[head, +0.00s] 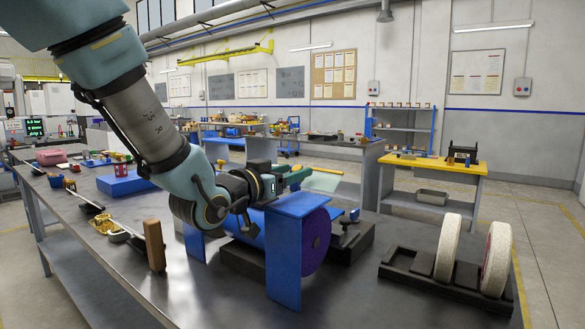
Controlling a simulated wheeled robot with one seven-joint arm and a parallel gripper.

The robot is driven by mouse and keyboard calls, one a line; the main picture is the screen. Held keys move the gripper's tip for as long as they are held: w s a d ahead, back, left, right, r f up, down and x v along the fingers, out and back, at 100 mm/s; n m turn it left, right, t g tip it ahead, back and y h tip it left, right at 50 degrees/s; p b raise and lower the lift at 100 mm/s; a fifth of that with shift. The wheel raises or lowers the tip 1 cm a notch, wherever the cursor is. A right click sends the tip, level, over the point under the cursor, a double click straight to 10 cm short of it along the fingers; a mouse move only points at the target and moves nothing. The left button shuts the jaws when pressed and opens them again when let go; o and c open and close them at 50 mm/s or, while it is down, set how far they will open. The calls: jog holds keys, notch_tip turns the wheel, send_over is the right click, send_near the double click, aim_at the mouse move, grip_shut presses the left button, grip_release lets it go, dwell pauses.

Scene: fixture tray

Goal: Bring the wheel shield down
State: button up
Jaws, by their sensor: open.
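The bench grinder has a blue body (245,229), a purple wheel (316,241) at its right end, and a blue guard (297,204) over that wheel. A pale green, see-through panel (322,180), which looks like the wheel shield, sticks out behind and above the guard, raised and nearly level. My gripper (302,177) is open at the near left end of this panel, above the grinder. Its fingertips overlap the panel's edge in the picture, so I cannot tell whether they touch it. My wrist hides part of the grinder's left side.
A wooden block (155,246) and a blue box (122,184) are on the bench at left. The bench front is clear.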

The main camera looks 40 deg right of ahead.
jog(key=shift+d, duration=0.25)
jog(key=shift+w, duration=0.1)
grip_shut()
dwell(0.3)
